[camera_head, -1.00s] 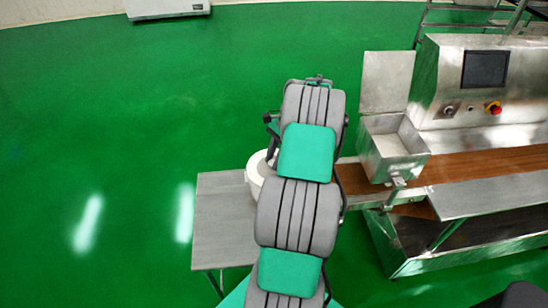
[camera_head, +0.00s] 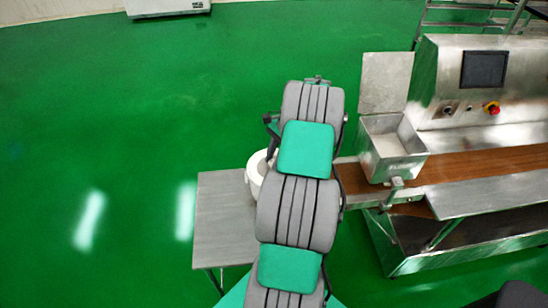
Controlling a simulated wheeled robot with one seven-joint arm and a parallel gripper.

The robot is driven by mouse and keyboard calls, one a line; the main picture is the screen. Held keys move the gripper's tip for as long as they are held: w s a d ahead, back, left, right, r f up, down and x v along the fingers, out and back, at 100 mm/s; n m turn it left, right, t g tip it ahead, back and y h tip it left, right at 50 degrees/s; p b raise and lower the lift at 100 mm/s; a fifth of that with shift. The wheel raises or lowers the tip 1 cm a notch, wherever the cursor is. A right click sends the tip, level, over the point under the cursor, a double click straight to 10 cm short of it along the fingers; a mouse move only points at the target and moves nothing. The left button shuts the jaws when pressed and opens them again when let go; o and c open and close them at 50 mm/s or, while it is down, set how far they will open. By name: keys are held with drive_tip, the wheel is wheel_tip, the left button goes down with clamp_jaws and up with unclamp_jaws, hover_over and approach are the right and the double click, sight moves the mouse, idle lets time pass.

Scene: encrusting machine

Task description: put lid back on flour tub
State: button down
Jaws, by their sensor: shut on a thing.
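The white round flour tub (camera_head: 254,178) stands at the right part of a grey metal side table. Its left part shows, and my arm covers the rest. My arm rises through the middle of the picture and hides what lies behind it. A dark part of my arm's end shows at its left edge, just above the tub. My gripper's fingertips are hidden, and so is anything between them. I cannot make out the lid as a separate thing, nor tell whether it touches the tub.
The side table (camera_head: 222,222) is bare left of the tub. Right of my arm are a steel hopper (camera_head: 393,157), a brown conveyor belt (camera_head: 480,164) and the machine's housing (camera_head: 440,85) with a screen and a red button. The green floor (camera_head: 110,120) at left is clear.

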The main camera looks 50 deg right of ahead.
idle(0.3)
drive_tip(key=c, duration=1.1)
unclamp_jaws()
drive_tip(key=shift+o, duration=0.4)
drive_tip(key=o, duration=0.4)
drive_tip(key=shift+o, duration=0.2)
wheel_tip(320, 180, up, 7)
drive_tip(key=p, duration=0.8)
